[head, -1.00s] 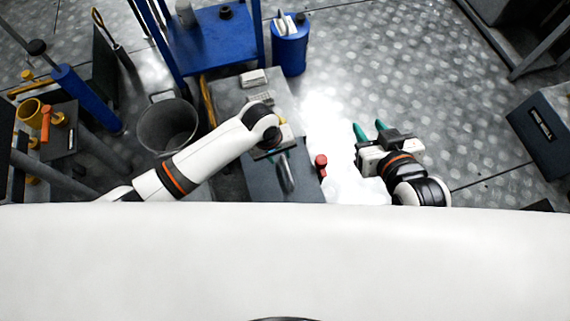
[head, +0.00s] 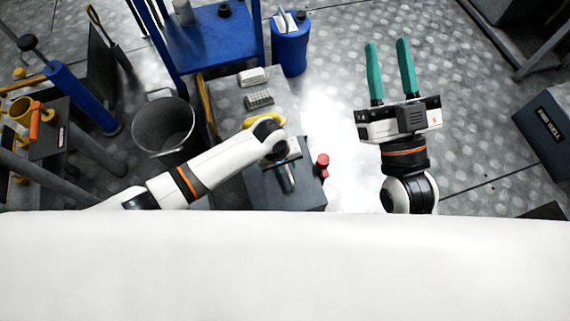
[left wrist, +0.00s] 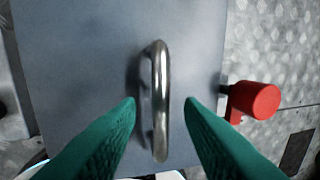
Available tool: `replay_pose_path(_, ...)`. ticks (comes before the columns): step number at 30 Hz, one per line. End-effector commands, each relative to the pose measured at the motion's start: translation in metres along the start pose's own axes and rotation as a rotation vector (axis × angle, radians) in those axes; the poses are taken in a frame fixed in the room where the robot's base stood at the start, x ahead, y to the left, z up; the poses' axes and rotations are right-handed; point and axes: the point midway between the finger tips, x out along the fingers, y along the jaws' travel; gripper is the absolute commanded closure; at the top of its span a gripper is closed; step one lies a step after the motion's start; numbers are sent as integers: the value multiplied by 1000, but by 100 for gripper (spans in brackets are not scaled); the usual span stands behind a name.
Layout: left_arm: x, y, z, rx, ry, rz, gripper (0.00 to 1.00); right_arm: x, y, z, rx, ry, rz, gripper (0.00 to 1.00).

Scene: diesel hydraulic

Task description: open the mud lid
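The mud lid (head: 258,188) is a flat grey plate, lying shut in the head view. Its upright metal bar handle (left wrist: 160,100) stands in the middle of the left wrist view. My left gripper (left wrist: 162,103) is open, with one green fingertip on each side of the handle and a gap to it on both sides. In the head view my left arm partly covers the lid and handle. My right gripper (head: 386,42) is open and empty, right of the lid, its green fingers pointing away from me.
A red knob (head: 323,160) sticks out at the lid's right edge; it also shows in the left wrist view (left wrist: 256,99). A bucket (head: 163,125) stands left of my left arm. A blue stand (head: 215,40) and blue canister (head: 290,50) are behind.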

Motion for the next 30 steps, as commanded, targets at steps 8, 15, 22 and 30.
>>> replay_pose_path(8,3,0,0,1,0,-1,66,0,1,6,2,-39,1,64)
replay_pose_path(15,3,0,0,1,0,-1,87,0,1,6,2,-37,1,64)
replay_pose_path(22,3,0,0,0,0,0,100,0,1,5,2,-36,1,64)
replay_pose_path(30,0,0,0,-1,0,-10,100,1,0,0,0,7,-1,64)
